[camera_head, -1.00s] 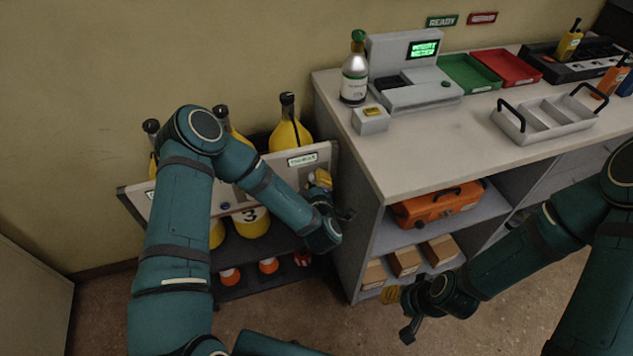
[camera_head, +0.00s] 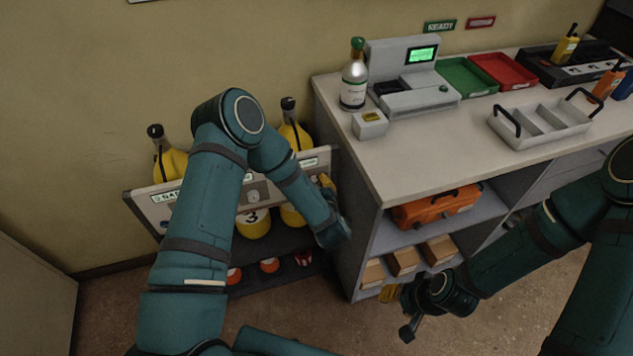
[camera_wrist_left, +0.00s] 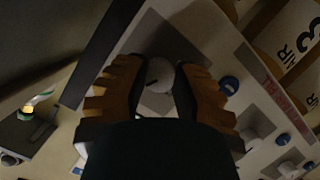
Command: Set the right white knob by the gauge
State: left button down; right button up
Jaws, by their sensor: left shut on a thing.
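A pale panel (camera_head: 150,212) with knobs and labels fronts the bottle rack, left of the counter. My left gripper (camera_head: 325,183) is at the panel's right end. In the left wrist view my left gripper (camera_wrist_left: 158,82) is shut on a white knob (camera_wrist_left: 158,72), its fingers on either side. A dark line marks the knob's lower edge. My arm hides much of the panel, and I cannot make out the gauge. My right gripper (camera_head: 393,305) hangs by the counter's lower shelf, away from the panel.
Yellow bottles (camera_head: 292,135) stand behind the panel, with orange-topped items (camera_head: 270,265) below. The counter (camera_head: 400,165) rises close to my left gripper's right. It carries a silver bottle (camera_head: 354,80), a console and a grey tray (camera_head: 540,128). Floor in front is open.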

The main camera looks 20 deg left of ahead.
pick_arm(q)
jog(key=shift+m+g+y+p, duration=0.4)
jog(key=shift+m+y, duration=0.15)
jog(key=shift+m, duration=0.65)
jog(key=shift+m+g+y+p, duration=0.4)
jog(key=shift+m+y, duration=0.15)
jog(key=shift+m, duration=0.65)
jog(key=shift+f, duration=0.1)
jog(key=c, duration=0.7)
grip_release()
jog(key=v, duration=1.2)
jog(key=shift+d, duration=0.1)
